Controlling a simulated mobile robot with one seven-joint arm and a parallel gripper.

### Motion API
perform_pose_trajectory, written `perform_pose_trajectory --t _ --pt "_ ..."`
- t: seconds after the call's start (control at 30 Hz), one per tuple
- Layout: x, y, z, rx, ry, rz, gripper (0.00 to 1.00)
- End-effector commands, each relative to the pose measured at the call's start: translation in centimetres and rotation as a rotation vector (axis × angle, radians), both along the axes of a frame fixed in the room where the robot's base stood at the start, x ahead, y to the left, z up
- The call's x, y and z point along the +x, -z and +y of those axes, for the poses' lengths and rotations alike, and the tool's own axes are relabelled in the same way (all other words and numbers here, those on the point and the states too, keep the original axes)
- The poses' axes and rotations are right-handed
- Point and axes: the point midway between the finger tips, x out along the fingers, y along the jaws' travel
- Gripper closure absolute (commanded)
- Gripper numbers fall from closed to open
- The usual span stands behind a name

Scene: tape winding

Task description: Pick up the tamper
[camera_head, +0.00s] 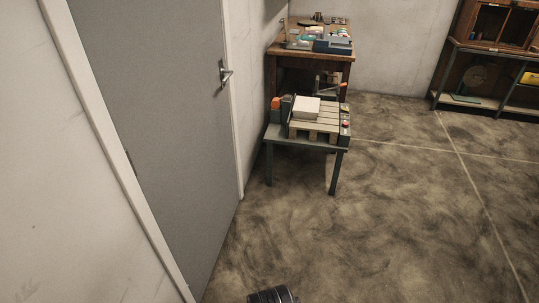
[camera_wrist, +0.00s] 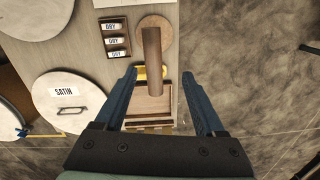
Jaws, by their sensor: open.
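In the wrist view, what looks like the tamper is a brown wooden cylinder (camera_wrist: 152,58) in front of a lighter round wooden disc (camera_wrist: 160,22). It seems to stand on the disc with its near end toward the camera. My gripper (camera_wrist: 158,73) is open, its two blue fingers spread wide. The cylinder's lower part shows between the fingertips, nearer the left finger; I cannot tell how far below them it is. Nothing is held. I make out no tamper in the head view.
In the wrist view, a wooden tray (camera_wrist: 148,113) lies below the cylinder. A rack with "DRY" labels (camera_wrist: 115,38) and a round "SATIN" lid (camera_wrist: 60,112) are left. The head view shows a small machine table (camera_head: 300,142), a cluttered desk (camera_head: 310,52), a door (camera_head: 165,110) and open floor.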

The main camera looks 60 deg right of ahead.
Motion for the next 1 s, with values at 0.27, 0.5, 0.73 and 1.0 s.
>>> perform_pose_trajectory --t 0.27,0.5,0.73,1.0 --pt "-1.2 4.3 0.5 0.029 0.057 0.037 0.28" --pt "-1.0 7.8 0.4 0.026 0.054 0.033 0.28" --pt "-0.8 9.4 0.5 0.026 0.053 0.032 0.28" --pt "-0.5 12.9 0.7 0.025 0.053 0.032 0.28"
